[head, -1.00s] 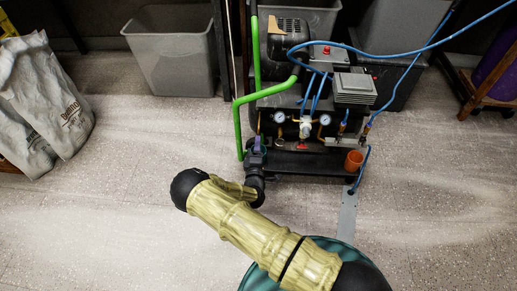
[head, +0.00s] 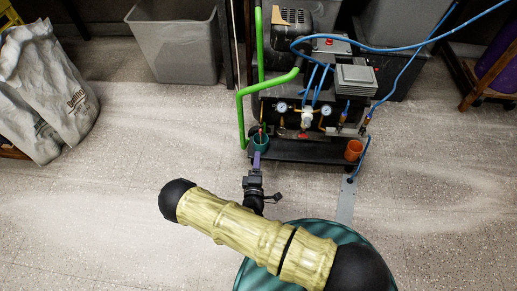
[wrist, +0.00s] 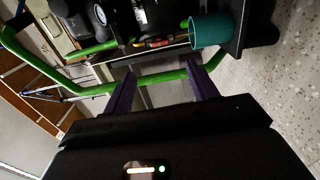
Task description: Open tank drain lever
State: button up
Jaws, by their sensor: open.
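The compressor unit (head: 310,95) with its black tank stands at the upper middle of the head view. A small red handle (head: 303,135) shows low on its front between two round gauges; I cannot tell for sure that it is the drain lever. My gripper (head: 257,160) is in front of the unit's lower left corner, beside a teal cup (head: 261,142). In the wrist view my gripper (wrist: 162,88) is open, its purple fingers apart with nothing held. The teal cup (wrist: 208,32) is beyond the right finger there. Small red and orange parts (wrist: 160,43) show dimly behind.
A green pipe (head: 240,110) runs down the unit's left side and crosses beyond the fingers in the wrist view (wrist: 150,80). An orange cup (head: 354,150) sits at the base's right. Blue hoses (head: 400,45) hang at right. Grey bin (head: 175,45) and sacks (head: 42,90) stand left.

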jog(key=s, duration=0.5)
jog(key=shift+s+a+p, duration=0.1)
jog(key=shift+s+p, duration=0.1)
jog(key=shift+p, duration=0.15)
jog(key=shift+w, duration=0.1)
jog(key=w+d+r+m+g+p, duration=0.1)
jog(key=w+r+m+g+p, duration=0.15)
jog(key=r+m+g, duration=0.35)
jog(key=w+d+r+m+g+p, duration=0.1)
jog(key=w+d+r+m+p, duration=0.15)
jog(key=r, duration=0.55)
jog(key=w+d+r+m+g+p, duration=0.1)
jog(key=w+r+m+g+p, duration=0.15)
jog(key=r+m+g, duration=0.35)
jog(key=s+d+r+m+g+p, duration=0.1)
jog(key=s+d+r+p, duration=0.1)
jog(key=s+d+r, duration=0.5)
jog(key=s+d+r+m+p, duration=0.1)
jog(key=s+d+r+p, duration=0.15)
jog(key=r, duration=0.75)
jog(key=s+d+r+m+g+p, duration=0.1)
jog(key=s+d+r+p, duration=0.1)
jog(key=s+d+r, duration=0.5)
notch_tip(320, 180, up, 40)
jog(key=w+a+p, duration=0.1)
jog(key=a+p, duration=0.1)
jog(key=p, duration=3.6)
jog(key=shift+w+a+f+y, duration=0.15)
jog(key=shift+w+y, duration=0.05)
jog(key=shift+y, duration=0.1)
